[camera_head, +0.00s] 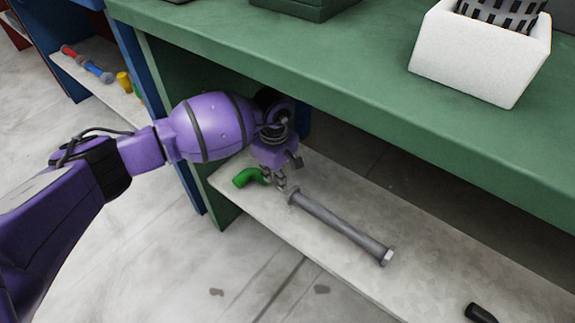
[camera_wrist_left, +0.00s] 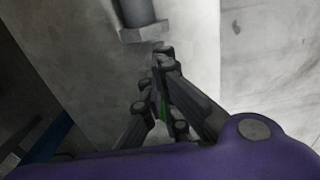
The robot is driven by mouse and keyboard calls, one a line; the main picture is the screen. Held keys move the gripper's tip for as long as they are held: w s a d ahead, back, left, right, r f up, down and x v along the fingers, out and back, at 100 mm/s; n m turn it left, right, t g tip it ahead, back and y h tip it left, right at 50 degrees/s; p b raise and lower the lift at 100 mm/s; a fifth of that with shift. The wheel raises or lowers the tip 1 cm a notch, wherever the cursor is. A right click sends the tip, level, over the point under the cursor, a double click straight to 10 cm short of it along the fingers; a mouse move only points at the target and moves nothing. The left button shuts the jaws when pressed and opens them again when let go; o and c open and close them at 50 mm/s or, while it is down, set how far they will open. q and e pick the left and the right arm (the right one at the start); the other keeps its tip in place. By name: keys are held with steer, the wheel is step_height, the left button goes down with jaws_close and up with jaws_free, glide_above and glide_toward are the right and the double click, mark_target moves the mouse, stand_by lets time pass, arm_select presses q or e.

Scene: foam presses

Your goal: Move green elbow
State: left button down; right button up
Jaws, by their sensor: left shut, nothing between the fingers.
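The green elbow (camera_head: 247,177) is a short bent pipe lying on the pale lower shelf (camera_head: 330,254) of the green bench in the head view. My left gripper (camera_head: 279,184) points down just to the right of the elbow, between it and the end of a grey pipe. Its fingers are shut with nothing between them. In the left wrist view the gripper (camera_wrist_left: 163,62) covers most of the elbow, and only a sliver of green (camera_wrist_left: 163,106) shows behind the fingers. I cannot tell whether the fingers touch the elbow. My right gripper is not in view.
The long grey pipe (camera_head: 342,228) with flanged ends lies along the shelf. A black part (camera_head: 480,313) lies near the bottom right. The green bench top (camera_head: 365,90) overhangs the shelf and carries a white box (camera_head: 470,67). Coloured parts lie on another shelf at upper left.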

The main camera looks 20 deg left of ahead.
mark_target(277, 194)
arm_select(q)
step_height(277, 194, down, 4)
steer(key=shift+r+b, duration=0.25)
steer(key=shift+b, duration=0.2)
steer(key=shift+f, duration=0.4)
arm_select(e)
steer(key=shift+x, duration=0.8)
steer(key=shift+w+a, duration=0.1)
